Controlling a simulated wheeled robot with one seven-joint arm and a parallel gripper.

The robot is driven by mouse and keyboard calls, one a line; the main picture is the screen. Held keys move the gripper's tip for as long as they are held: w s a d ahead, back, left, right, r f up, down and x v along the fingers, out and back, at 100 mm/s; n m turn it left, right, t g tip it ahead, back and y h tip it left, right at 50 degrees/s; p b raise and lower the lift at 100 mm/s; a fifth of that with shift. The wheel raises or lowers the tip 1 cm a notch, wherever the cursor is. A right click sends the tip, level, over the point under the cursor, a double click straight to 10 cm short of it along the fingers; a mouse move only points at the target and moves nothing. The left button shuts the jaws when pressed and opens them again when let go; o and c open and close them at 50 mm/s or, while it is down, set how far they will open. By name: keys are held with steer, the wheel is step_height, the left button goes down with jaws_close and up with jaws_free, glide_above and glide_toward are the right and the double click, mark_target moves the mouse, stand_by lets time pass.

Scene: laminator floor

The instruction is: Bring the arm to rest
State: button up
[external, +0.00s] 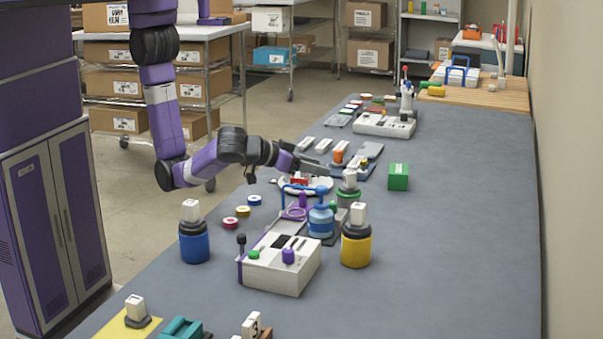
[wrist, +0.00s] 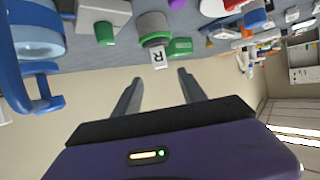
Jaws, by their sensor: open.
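My purple arm reaches in from the left in the external view, bent low over the grey table (external: 440,230). My gripper (external: 322,168) is above the table's middle, its fingers pointing right. In the wrist view, which is upside down, the two grey fingers of my gripper (wrist: 158,75) are spread apart with nothing between them. Beyond the fingertips is a white block marked R (wrist: 158,57). In the external view, a green-based holder with a white block on top (external: 348,190) stands close to the fingertips; I cannot tell whether they touch.
Nearby are a blue bottle (external: 321,221), a green box (external: 398,177) and a white control box (external: 279,265). Blue (external: 194,247) and yellow (external: 356,250) containers stand closer to the camera. The table's right side is mostly clear. A wall (external: 565,150) runs along the right.

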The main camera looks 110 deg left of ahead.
steer(key=shift+s+d+r, duration=0.1)
steer(key=shift+s+d, duration=0.1)
stand_by(0.5)
